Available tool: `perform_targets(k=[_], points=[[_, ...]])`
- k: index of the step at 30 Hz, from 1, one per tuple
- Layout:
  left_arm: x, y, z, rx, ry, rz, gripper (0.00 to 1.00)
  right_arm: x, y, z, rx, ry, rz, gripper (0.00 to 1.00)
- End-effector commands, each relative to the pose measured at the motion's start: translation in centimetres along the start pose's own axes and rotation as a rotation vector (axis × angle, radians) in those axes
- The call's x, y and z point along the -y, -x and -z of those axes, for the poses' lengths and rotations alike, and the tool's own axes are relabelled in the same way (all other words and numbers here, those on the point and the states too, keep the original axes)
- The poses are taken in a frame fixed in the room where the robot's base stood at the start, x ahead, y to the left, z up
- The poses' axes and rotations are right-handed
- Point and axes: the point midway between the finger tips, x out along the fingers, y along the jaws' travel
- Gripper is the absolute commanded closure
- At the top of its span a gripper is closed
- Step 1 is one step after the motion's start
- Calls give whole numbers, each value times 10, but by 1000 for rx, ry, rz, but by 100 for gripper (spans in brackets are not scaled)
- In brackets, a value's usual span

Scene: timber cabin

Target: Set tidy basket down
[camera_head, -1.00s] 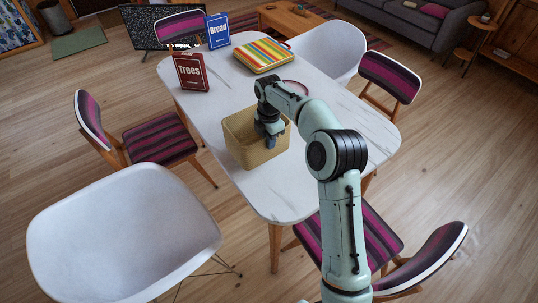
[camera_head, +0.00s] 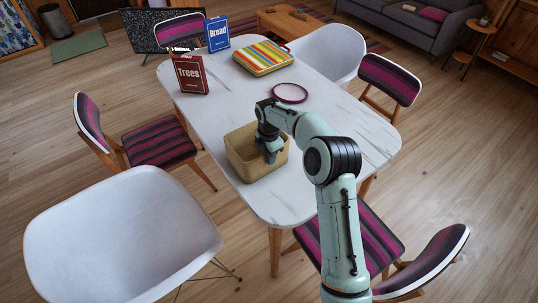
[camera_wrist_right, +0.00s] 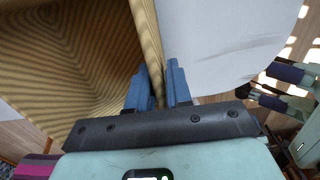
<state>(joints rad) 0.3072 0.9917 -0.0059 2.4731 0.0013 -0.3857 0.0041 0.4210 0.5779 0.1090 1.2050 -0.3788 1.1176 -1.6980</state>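The tan basket (camera_head: 240,163) is at the near end of the white table (camera_head: 285,205), upright and close over or on its top; I cannot tell if its base touches. My right gripper (camera_head: 270,157) reaches down at its right side. In the wrist view, the gripper's blue fingers (camera_wrist_right: 160,90) straddle the basket's ribbed wall (camera_wrist_right: 147,40), one inside and one outside, and look closed on it. The visible part of the basket's inside looks empty.
A red-rimmed plate (camera_head: 290,93), a striped case (camera_head: 264,57), a red Trees box (camera_head: 190,75) and a blue Bread box (camera_head: 217,33) stand farther back on the table. Chairs surround it, including a white one (camera_head: 120,235) at the near left. The table's right side is clear.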

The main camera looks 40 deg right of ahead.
Motion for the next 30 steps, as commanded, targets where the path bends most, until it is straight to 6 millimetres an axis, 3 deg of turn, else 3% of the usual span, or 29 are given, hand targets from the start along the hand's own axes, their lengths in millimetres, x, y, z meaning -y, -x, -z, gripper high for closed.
perform_targets(k=[10,14,24,30], points=[[0,0,0,0,0,0,57,0,1,0,0,0,0,63],[-1,2,0,-1,0,0,57,-1,11,0,1,0,-2,63],[-7,14,5,-8,-3,-3,57,-2,83,0,0,0,-5,63],[-10,21,8,-13,-5,-5,57,-1,114,0,0,0,-2,63]])
